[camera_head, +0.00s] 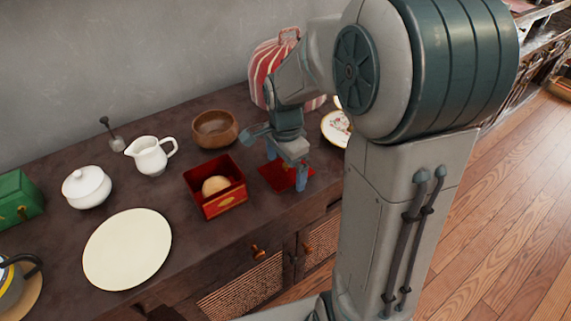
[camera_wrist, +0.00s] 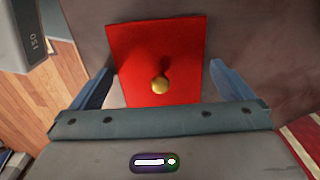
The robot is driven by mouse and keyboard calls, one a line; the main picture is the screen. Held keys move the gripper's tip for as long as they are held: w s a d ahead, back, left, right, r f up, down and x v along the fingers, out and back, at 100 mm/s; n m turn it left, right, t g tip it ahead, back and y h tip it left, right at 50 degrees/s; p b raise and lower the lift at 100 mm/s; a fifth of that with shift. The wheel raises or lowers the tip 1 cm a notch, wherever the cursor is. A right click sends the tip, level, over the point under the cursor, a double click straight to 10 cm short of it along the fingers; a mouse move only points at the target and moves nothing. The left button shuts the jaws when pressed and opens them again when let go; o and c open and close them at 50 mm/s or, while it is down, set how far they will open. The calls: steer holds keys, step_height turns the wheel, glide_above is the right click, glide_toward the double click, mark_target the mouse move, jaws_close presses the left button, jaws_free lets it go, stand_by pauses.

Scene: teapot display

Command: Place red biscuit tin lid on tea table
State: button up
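The red biscuit tin lid (camera_head: 268,176) lies flat on the dark wooden cabinet top, to the right of the open red tin (camera_head: 223,201) that holds a round bun-like item (camera_head: 215,185). My gripper (camera_head: 287,167) is over the lid with its blue fingers apart. In the wrist view the square lid (camera_wrist: 135,72) with a round gold knob (camera_wrist: 160,85) shows between and beyond the open fingers of my gripper (camera_wrist: 160,74). No finger visibly touches the knob. The head view partly hides the lid behind my gripper. I cannot tell which surface is the tea table.
A wooden bowl (camera_head: 215,127), a white jug (camera_head: 150,157), a lidded white pot (camera_head: 86,187) and a cream plate (camera_head: 128,249) stand to the left. A striped cosy (camera_head: 264,62) and a patterned plate (camera_head: 335,127) are behind my arm.

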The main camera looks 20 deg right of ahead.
mark_target(285, 164)
steer(key=shift+r, duration=0.1)
step_height(285, 164, up, 11)
steer(key=p, duration=0.3)
steer(key=s+f+n+t, duration=0.1)
steer(key=s+f+n, duration=0.2)
steer(key=s+n, duration=1)
steer(key=shift+s+d+n+t, duration=0.15)
steer(key=shift+s+n+t, duration=0.25)
steer(key=shift+n, duration=0.3)
